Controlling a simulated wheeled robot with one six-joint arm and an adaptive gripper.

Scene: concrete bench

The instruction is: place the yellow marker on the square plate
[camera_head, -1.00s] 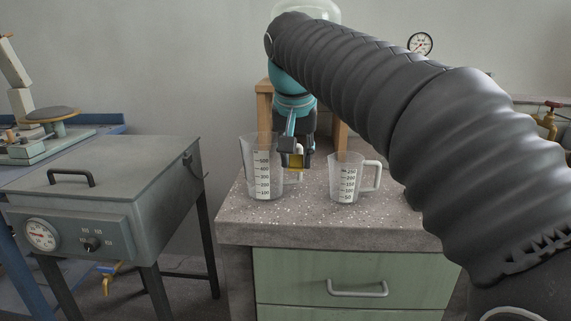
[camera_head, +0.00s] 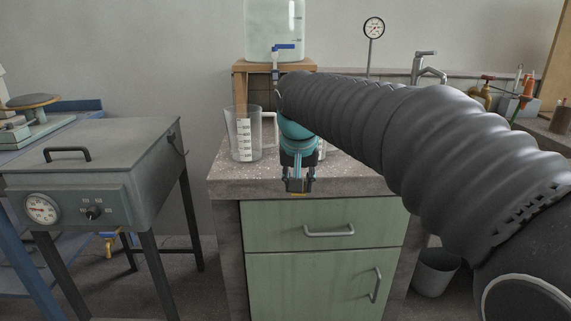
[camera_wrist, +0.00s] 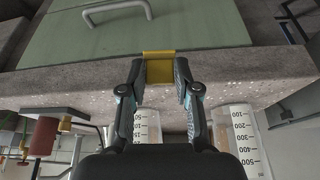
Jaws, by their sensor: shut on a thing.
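My gripper (camera_head: 298,186) is in front of the bench's front edge in the head view, pointing down. It is shut on the yellow marker (camera_head: 299,194), of which only a thin strip shows there. The marker shows against the bench front and green cabinet, apart from the jugs. I see no square plate in either current view.
A large measuring jug (camera_head: 243,140) stands on the concrete bench (camera_head: 235,183); a smaller jug (camera_wrist: 143,128) is mostly hidden behind my arm in the head view. A water tank (camera_head: 273,30) stands behind. A grey oven (camera_head: 100,150) is left, a bin (camera_head: 436,272) lower right.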

